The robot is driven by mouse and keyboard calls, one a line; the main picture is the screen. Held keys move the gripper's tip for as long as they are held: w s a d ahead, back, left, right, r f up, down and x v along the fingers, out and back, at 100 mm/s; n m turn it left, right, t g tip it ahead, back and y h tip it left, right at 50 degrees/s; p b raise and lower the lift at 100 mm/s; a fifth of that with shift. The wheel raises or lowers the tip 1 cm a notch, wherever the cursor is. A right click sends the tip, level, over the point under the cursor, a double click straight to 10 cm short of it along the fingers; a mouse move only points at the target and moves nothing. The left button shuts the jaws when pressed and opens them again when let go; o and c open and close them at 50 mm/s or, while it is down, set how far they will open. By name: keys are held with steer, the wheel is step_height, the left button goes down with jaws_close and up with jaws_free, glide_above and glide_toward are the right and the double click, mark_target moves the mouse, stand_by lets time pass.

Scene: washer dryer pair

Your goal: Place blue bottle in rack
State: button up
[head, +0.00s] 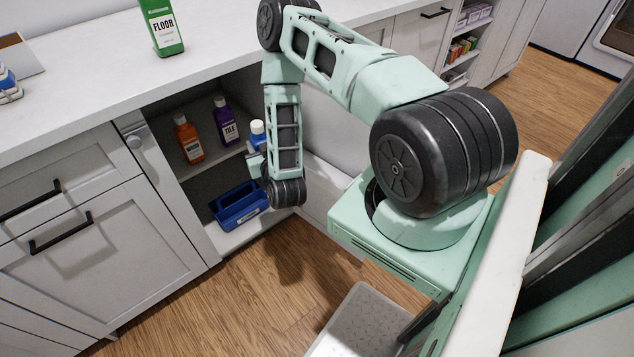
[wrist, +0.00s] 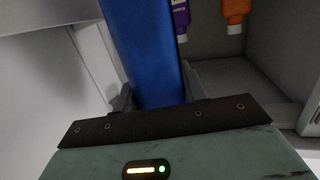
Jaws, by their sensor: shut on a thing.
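A blue bottle (head: 257,132) with a white label shows at the cabinet's open shelf space, partly hidden behind my arm. In the wrist view the blue bottle (wrist: 142,50) fills the space between the fingers of my gripper (wrist: 158,95). My gripper is shut on it. In the head view my gripper (head: 256,163) is at the front of the open cabinet, mostly hidden by my arm. The rack is probably the open shelf (head: 207,160), which holds an orange bottle (head: 188,140) and a purple bottle (head: 224,122) standing upright.
A blue caddy (head: 237,206) sits on the cabinet's lower floor, below the shelf. A green floor-cleaner bottle (head: 162,27) stands on the white counter (head: 90,62). A closed cabinet (head: 85,240) is at the left. Wooden floor (head: 250,275) lies in front.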

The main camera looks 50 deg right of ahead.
mark_target(255, 137)
steer(key=w+r+m+g+h+b, duration=0.1)
steer(key=b, duration=0.1)
steer(key=w+m+g+h+b, duration=0.1)
steer(key=m+h+b, duration=0.1)
steer(key=shift+w+d+r+h, duration=0.1)
steer(key=shift+r+h, duration=0.2)
steer(key=shift+r, duration=0.1)
steer(key=s+r+m+g+h+b, duration=0.1)
steer(key=g, duration=0.1)
steer(key=s+a+r+m+g+h+b, duration=0.1)
steer(key=m+g+h+b, duration=0.1)
steer(key=shift+r+m, duration=0.1)
steer(key=shift+m, duration=0.2)
steer(key=s+a+r+m+g+h+b, duration=0.2)
steer(key=s+a+m+g+b, duration=0.45)
steer(key=s+g, duration=0.3)
steer(key=d, duration=0.5)
steer(key=s+d+b, duration=0.1)
steer(key=d, duration=1.1)
steer(key=shift+s+d+r+b, duration=0.15)
steer(key=shift+d+r+b, duration=0.1)
steer(key=shift+b, duration=0.1)
steer(key=f, duration=0.1)
steer(key=f+b, duration=0.1)
steer(key=shift+d+f, duration=0.35)
steer(key=shift+f, duration=0.05)
steer(key=shift+f+b, duration=0.8)
steer(key=shift+f, duration=1.2)
steer(key=shift+d+f, duration=0.25)
steer(key=shift+r, duration=0.15)
